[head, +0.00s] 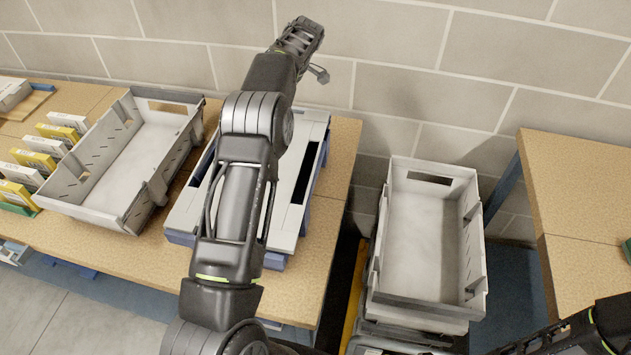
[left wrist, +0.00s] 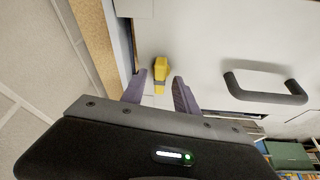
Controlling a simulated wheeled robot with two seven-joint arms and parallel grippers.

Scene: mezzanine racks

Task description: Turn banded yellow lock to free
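The small yellow lock (left wrist: 161,74) shows in the left wrist view on a pale grey panel (left wrist: 205,45), with a narrower yellow part at its lower end. Any band on it is too small to tell. My left gripper (left wrist: 160,82) is open, with one finger on each side of the lock's lower end. I cannot tell whether the fingers touch it. In the head view my left arm reaches to the far wall, with its wrist end (head: 300,38) at the top; the lock is hidden there. My right gripper is out of view; only part of that arm shows.
A black handle (left wrist: 265,90) stands out from the panel right of the lock. A grey-white case (head: 297,205) lies on the wooden table under my left arm. A grey tray (head: 75,195) and small boxes (head: 40,160) are left; another grey bin (head: 425,312) is right.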

